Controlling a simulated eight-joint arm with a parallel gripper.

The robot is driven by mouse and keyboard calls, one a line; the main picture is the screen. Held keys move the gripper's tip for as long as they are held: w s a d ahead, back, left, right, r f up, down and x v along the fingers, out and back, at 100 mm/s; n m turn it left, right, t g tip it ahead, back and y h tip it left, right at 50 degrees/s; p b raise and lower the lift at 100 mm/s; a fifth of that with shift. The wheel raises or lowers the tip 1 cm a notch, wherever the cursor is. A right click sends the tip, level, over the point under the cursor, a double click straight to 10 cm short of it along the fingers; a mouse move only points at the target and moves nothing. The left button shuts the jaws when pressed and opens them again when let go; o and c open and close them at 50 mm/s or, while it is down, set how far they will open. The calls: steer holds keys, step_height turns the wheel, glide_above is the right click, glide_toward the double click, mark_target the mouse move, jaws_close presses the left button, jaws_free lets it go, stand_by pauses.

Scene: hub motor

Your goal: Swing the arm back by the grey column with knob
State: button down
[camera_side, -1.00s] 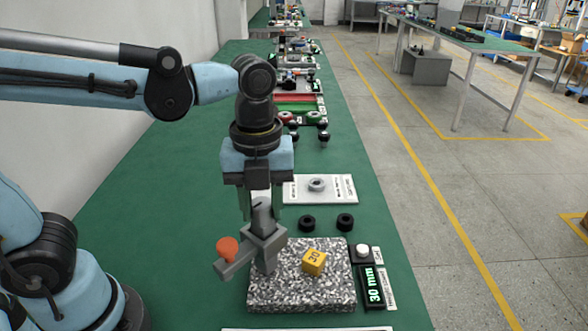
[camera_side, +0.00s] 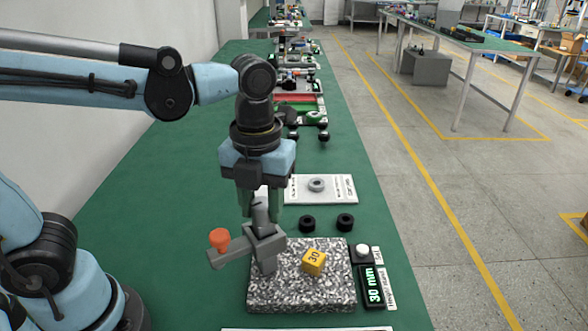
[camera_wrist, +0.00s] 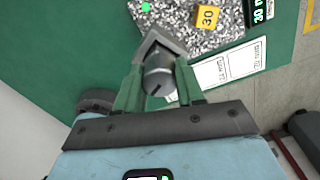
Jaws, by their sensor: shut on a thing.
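A grey column (camera_side: 265,238) with a cylindrical top stands over the left part of a speckled granite plate (camera_side: 325,290). A grey arm (camera_side: 226,256) sticks out from it to the left, past the plate's edge, with an orange knob (camera_side: 219,238) at its end. My gripper (camera_side: 261,208) points down from above and is shut on the column's top. In the wrist view the grey cylinder (camera_wrist: 158,78) sits between the green fingers of my gripper (camera_wrist: 160,85). A yellow block (camera_side: 314,262) marked 30 sits on the plate, right of the column.
A display (camera_side: 373,286) reading 30 mm and a white button (camera_side: 362,251) lie right of the plate. Two black rings (camera_side: 307,223) and a white card with a grey ring (camera_side: 317,184) lie behind it. The green bench left of the column is clear.

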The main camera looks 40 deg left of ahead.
steer(key=c, duration=0.7)
jaws_free()
step_height(320, 180, up, 12)
stand_by(0.4)
